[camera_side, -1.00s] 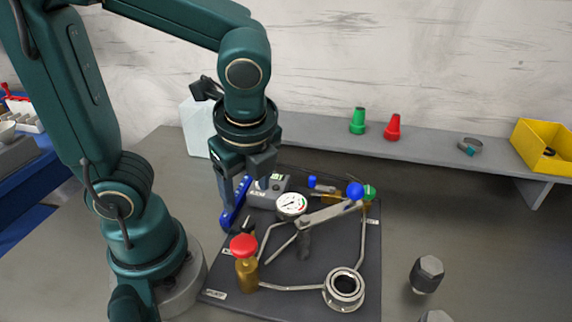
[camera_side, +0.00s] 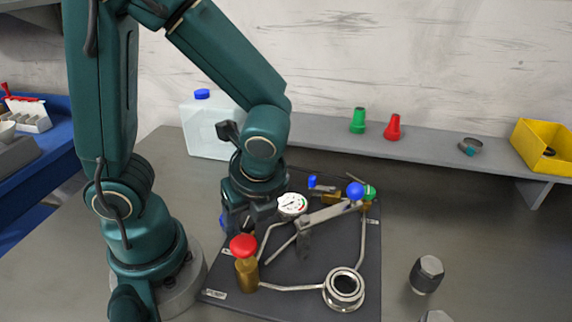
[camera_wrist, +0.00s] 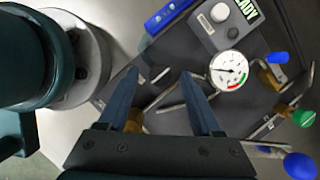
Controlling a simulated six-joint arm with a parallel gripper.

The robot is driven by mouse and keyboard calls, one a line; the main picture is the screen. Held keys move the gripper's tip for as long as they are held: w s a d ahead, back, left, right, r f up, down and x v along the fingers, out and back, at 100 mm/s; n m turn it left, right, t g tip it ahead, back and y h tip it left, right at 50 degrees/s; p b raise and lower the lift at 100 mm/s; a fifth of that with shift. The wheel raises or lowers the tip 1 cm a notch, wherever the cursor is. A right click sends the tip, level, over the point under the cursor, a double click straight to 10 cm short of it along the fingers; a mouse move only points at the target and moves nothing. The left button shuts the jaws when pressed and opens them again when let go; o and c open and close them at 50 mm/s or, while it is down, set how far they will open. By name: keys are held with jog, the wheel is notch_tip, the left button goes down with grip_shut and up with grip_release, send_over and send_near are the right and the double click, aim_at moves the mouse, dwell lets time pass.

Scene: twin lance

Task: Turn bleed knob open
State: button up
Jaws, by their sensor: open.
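The frames do not show which knob is the bleed knob. A red knob (camera_side: 243,245) on a brass body (camera_side: 246,273) stands at the board's front left. A green knob (camera_side: 370,192) is at the back right; it also shows in the wrist view (camera_wrist: 303,118). My gripper (camera_side: 250,222) points down just behind the red knob, with its fingers partly hidden. A bit of brass shows low beside the left finger; the red knob is not visible there.
A gauge (camera_wrist: 229,72), a grey box (camera_wrist: 220,24), a small blue handle (camera_wrist: 278,58) and a blue-balled lever (camera_side: 328,214) crowd the board. A ring fitting (camera_side: 344,290) sits at the front. A hex piece (camera_side: 427,274) stands right. A jug (camera_side: 207,128) and shelf (camera_side: 440,150) are behind.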

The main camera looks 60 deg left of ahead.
grip_shut()
jog(key=shift+n, duration=0.3)
jog(key=n, duration=0.1)
jog(key=n+g, duration=0.1)
jog(key=n, duration=0.1)
jog(key=shift+w+n+g, duration=0.2)
jog(key=shift+n+g, duration=0.1)
jog(key=n, duration=0.2)
jog(key=n+g+h, duration=0.1)
jog(key=n, duration=0.1)
jog(key=shift+w+a+n+g, duration=0.15)
jog(key=shift+n+g, duration=0.15)
jog(key=n, duration=0.2)
jog(key=n+g+h, duration=0.1)
jog(key=n, duration=0.1)
jog(key=shift+w+a+h, duration=0.1)
jog(key=shift+a+h, duration=0.05)
jog(key=shift+h, duration=0.15)
jog(key=shift+a+n+h, duration=0.15)
jog(key=shift+n+h, duration=0.75)
jog(key=shift+n, duration=1.6)
